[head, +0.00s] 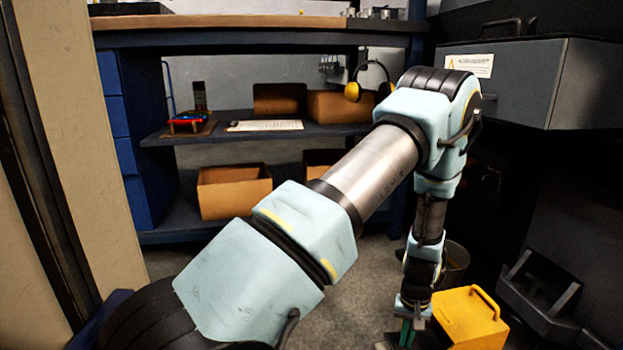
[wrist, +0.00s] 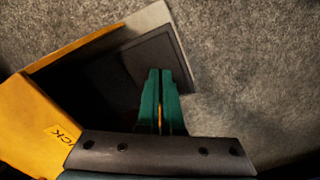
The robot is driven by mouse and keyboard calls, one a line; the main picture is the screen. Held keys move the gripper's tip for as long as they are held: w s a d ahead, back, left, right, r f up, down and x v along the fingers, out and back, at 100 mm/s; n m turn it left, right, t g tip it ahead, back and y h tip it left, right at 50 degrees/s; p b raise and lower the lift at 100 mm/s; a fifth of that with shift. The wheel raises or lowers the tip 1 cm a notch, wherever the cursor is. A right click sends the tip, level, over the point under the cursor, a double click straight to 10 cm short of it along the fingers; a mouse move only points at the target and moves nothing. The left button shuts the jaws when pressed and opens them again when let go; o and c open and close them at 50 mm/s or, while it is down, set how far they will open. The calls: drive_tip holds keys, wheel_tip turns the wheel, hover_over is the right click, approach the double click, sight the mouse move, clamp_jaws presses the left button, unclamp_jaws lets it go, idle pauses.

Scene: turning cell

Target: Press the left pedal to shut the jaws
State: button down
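A yellow pedal housing (head: 472,316) with a handle on top stands on the floor at the lower right of the head view. In the wrist view the housing (wrist: 30,125) fills the left side, with a label ending in "CK". A dark flat plate, seemingly the pedal (wrist: 148,62), shows in its shaded opening. My gripper (wrist: 161,72) has its green fingers side by side with only a thin slit between them, holding nothing. The fingertips overlap the plate in view; I cannot tell whether they touch it. In the head view my gripper (head: 407,334) points down just left of the housing.
A blue workbench (head: 270,40) with cardboard boxes (head: 234,191) on its shelves stands behind. The grey machine (head: 500,78) stands on the right, with a dark bracket (head: 540,300) low down. A round bin (head: 455,262) stands behind the housing. Carpet-like grey floor (wrist: 260,70) is clear to the right.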

drive_tip(key=shift+d+f+b, duration=0.1)
drive_tip(key=shift+f+b, duration=0.2)
drive_tip(key=shift+f, duration=0.55)
wheel_tip(320, 180, up, 9)
drive_tip(key=p, duration=0.8)
drive_tip(key=shift+r, duration=0.1)
